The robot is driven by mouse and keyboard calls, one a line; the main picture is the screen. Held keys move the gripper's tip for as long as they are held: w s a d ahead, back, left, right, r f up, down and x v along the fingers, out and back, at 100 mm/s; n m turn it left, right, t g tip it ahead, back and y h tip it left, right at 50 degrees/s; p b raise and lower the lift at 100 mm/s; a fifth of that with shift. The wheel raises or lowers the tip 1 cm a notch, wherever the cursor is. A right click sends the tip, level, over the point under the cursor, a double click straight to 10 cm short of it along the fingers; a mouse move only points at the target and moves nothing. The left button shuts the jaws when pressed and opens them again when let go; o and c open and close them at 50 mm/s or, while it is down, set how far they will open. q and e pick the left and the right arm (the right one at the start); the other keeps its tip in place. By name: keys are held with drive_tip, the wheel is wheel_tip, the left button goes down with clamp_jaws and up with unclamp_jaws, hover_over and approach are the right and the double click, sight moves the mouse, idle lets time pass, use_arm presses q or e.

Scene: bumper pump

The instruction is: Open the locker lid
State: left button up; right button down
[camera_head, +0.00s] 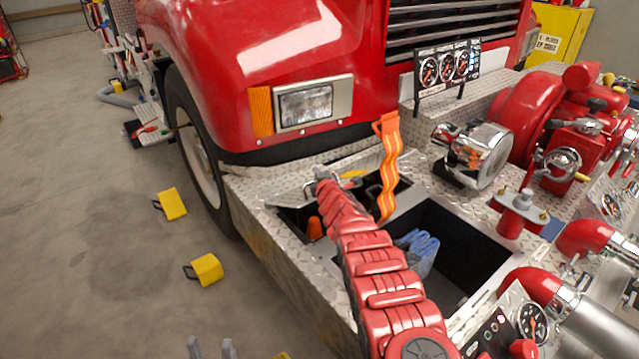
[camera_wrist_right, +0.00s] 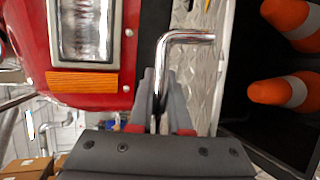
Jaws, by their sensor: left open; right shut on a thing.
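The locker lid (camera_head: 295,188) is a diamond-plate panel on the truck's front bumper. It stands raised and tilted, with the dark locker bay showing beside it. My right gripper (camera_head: 322,178) is at the lid's upper edge; its red arm hides part of the lid and bay. In the right wrist view, my right gripper (camera_wrist_right: 160,95) is shut on a bent chrome handle (camera_wrist_right: 187,37), beside the lid's plate (camera_wrist_right: 205,72). Orange cones (camera_wrist_right: 283,92) show in the bay. My left gripper (camera_head: 212,347) is open and empty at the bottom edge, over the floor.
An orange strap (camera_head: 389,165) hangs over the bay's right side. An open bay with blue gloves (camera_head: 418,250) lies right of my right arm. A chrome siren (camera_head: 475,150) and red pump (camera_head: 540,110) stand further right.

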idle(0.3)
drive_tip(key=c, duration=1.3)
unclamp_jaws()
drive_tip(key=shift+o, duration=0.7)
drive_tip(key=shift+w+a+f, duration=0.1)
drive_tip(key=shift+f, duration=0.05)
